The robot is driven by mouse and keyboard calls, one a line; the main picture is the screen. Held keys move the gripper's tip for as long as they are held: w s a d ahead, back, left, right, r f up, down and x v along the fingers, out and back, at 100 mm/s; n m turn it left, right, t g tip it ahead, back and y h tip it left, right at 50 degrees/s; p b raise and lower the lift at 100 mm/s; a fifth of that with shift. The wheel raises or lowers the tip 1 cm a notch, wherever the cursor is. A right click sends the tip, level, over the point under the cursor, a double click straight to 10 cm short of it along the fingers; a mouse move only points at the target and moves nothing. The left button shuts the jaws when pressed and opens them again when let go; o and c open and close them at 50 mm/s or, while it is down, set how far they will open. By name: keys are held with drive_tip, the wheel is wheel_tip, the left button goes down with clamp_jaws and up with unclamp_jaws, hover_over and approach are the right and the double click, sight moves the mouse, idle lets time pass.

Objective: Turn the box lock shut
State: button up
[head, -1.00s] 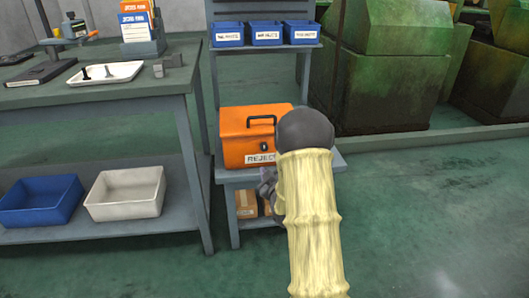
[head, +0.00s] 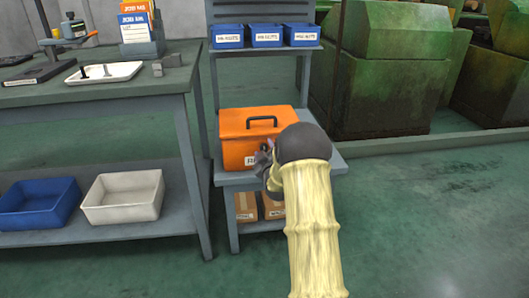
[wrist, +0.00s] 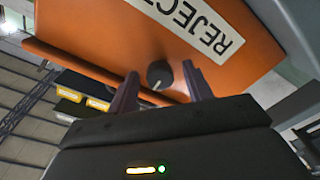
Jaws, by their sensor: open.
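The orange reject box (head: 236,138) sits on the shelf stand with its lid down and a black handle on top. Its front fills much of the wrist view (wrist: 110,35), with the white REJECT label (wrist: 205,28). The lock (wrist: 159,74) is a round dark knob with a pale line on it, on the box front. My gripper (wrist: 158,82) is open, with one finger on each side of the lock knob in the wrist view; I cannot tell whether they touch it. In the head view my gripper (head: 263,158) is at the box front, and my arm hides the lock.
The stand's shelf (head: 232,178) holds the box; cardboard cartons (head: 245,207) sit below it. Blue bins (head: 265,35) stand on the shelf above. A workbench (head: 100,95) stands at left with a white tray (head: 105,73). The floor at right is clear.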

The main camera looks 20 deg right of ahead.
drive_tip(key=c, duration=1)
drive_tip(key=shift+o, duration=0.2)
drive_tip(key=shift+m, duration=0.4)
drive_tip(key=m+p, duration=0.1)
drive_tip(key=m, duration=1.2)
drive_tip(key=shift+m+p, duration=0.3)
drive_tip(key=shift+f+m+h+p, duration=0.1)
drive_tip(key=shift+m+h+p, duration=0.2)
drive_tip(key=shift+m, duration=1.7)
